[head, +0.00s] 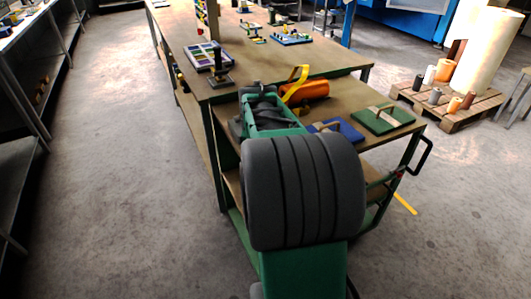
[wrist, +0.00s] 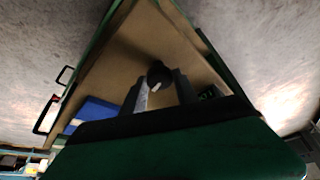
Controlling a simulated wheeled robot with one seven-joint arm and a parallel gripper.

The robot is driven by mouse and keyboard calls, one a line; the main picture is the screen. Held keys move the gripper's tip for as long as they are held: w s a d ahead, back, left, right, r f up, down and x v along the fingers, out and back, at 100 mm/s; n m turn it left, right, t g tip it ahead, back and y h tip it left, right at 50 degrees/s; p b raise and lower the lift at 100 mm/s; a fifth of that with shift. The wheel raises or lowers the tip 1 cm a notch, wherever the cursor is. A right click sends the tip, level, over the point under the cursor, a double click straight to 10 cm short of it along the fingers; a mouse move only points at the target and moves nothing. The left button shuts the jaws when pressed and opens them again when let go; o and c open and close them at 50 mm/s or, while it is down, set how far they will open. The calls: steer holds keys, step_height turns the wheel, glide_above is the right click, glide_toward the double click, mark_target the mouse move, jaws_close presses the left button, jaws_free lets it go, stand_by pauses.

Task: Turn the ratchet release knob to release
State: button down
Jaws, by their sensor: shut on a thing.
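The knob (wrist: 158,72) is dark and rounded with a pale mark on its lower side, seen in the wrist view above the brown top of the cart (wrist: 128,58). My gripper (wrist: 159,82) is shut on the knob, with one finger on each side of it. What the knob is mounted on is hidden below my gripper and wrist. In the head view my own arm covers the gripper and the knob.
An orange cylinder (head: 312,91) with a yellow loop (head: 297,83) lies close to my arm on the cart top. Blue (head: 345,131) and green (head: 383,120) boards lie at the right. A long workbench (head: 285,62) stands behind. The floor at left is clear.

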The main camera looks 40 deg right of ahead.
steer(key=shift+w+m+g+h, duration=0.1)
steer(key=shift+m+g+h, duration=0.2)
steer(key=shift+m, duration=0.9)
steer(key=c, duration=0.9)
jaws_free()
steer(key=shift+c, duration=0.2)
steer(key=v, duration=0.8)
steer(key=shift+w, duration=0.1)
